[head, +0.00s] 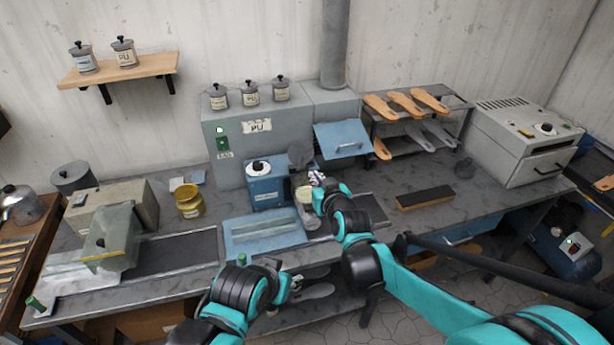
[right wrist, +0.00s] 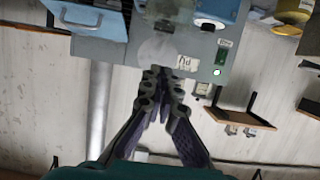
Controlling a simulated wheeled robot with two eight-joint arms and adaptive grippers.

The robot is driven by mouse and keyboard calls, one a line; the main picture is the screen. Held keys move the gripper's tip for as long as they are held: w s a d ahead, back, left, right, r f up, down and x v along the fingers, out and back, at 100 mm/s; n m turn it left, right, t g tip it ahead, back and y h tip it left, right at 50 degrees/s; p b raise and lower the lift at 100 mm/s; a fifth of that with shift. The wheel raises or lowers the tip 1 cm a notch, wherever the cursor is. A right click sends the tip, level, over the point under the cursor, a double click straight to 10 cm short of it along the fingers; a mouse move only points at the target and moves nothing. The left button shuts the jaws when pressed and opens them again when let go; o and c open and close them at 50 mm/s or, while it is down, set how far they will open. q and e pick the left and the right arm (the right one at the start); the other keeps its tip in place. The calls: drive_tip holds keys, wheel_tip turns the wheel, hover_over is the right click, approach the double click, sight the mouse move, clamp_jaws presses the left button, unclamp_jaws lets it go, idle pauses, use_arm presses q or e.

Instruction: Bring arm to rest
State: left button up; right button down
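My right arm (head: 400,280), teal and black, reaches from the lower right over the bench. Its gripper (head: 316,180) is beside the blue box with a dial, in front of the grey machine. In the right wrist view the fingers of the right gripper (right wrist: 162,76) run together at the tips, with nothing seen between them. My left arm (head: 235,295) comes in low at the bottom. Its gripper (head: 294,286) is small and partly hidden at the bench's front edge, and its opening cannot be made out.
The blue box (head: 266,187), a blue tray (head: 255,243) and a cream round thing (head: 303,194) lie close to my right gripper. The grey machine (head: 225,160) stands behind. A rack of soles (head: 405,101) and a dark block (head: 425,198) are to the right. Bare bench shows around the block.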

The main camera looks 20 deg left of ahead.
drive_tip(key=shift+s+d, duration=0.15)
drive_tip(key=shift+s, duration=0.1)
drive_tip(key=s+d+f+m+g+h+b, duration=0.1)
drive_tip(key=s+d+f+h+b, duration=0.15)
drive_tip(key=s+d, duration=0.45)
drive_tip(key=s+d+f+m+g+h+b, duration=0.1)
drive_tip(key=s+d+f+m+h+b, duration=0.15)
drive_tip(key=d, duration=0.95)
drive_tip(key=s+d+f+m+g+h+b, duration=0.1)
drive_tip(key=s+d+f+b, duration=0.25)
drive_tip(key=s+d, duration=0.4)
drive_tip(key=s+d+f+m+g+h+b, duration=0.1)
drive_tip(key=s+d+f+m+g+h, duration=0.1)
drive_tip(key=s+d+f, duration=0.6)
drive_tip(key=shift+s+d+b, duration=0.4)
drive_tip(key=shift+s+d, duration=0.5)
drive_tip(key=shift+s, duration=0.15)
